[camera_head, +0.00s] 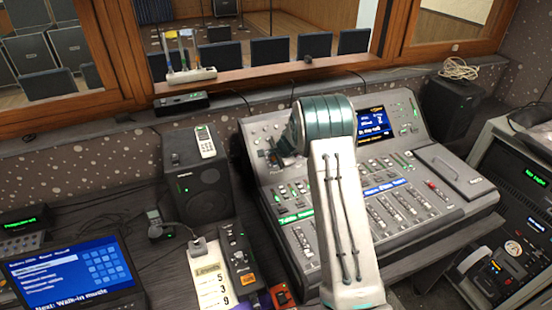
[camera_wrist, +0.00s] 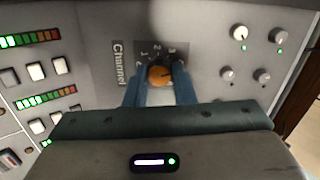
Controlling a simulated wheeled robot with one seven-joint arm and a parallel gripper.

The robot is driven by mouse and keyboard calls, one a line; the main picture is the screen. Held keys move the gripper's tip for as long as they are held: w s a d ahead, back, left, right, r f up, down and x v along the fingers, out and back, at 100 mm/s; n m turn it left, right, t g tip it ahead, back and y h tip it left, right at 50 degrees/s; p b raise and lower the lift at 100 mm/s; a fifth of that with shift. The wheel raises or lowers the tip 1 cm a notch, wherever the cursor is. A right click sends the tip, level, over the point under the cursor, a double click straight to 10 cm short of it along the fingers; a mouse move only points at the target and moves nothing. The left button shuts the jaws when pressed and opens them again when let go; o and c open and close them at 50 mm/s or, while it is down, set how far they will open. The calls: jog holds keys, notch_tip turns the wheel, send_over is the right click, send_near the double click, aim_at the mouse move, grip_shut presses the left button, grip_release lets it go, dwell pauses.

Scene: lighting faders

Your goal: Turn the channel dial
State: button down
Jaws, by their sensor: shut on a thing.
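The channel dial (camera_wrist: 159,75) is an orange knob on a dark square plate in the wrist view. Small numbers ring it and the word "Channel" is printed beside it. Where its pointer aims is hard to read. My gripper (camera_wrist: 159,88) has its two blue fingers on either side of the dial, shut on it. In the head view my gripper (camera_head: 272,157) is at the upper left part of the lighting desk (camera_head: 455,203), and the dial is hidden there by my gripper and arm.
White and grey knobs (camera_wrist: 240,33) lie right of the dial, lit buttons and level bars (camera_wrist: 45,100) left. The desk has a blue display (camera_head: 374,122) and several faders (camera_head: 385,212). A speaker (camera_head: 197,180) stands left of it, near a card reading 5, 3, 9 (camera_head: 212,275).

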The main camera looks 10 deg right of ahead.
jog(key=n+b, duration=0.4)
jog(key=b, duration=0.1)
jog(key=shift+f, duration=0.15)
jog(key=shift+n+h+b, duration=0.4)
jog(key=shift+n+b, duration=1.1)
jog(key=shift+n, duration=0.1)
jog(key=shift+r, duration=0.25)
jog(key=c, duration=1.2)
grip_release()
jog(key=b+v, duration=0.2)
jog(key=v, duration=1.1)
jog(key=shift+r, duration=0.35)
jog(key=shift+s+d, duration=0.1)
jog(key=shift+s, duration=0.05)
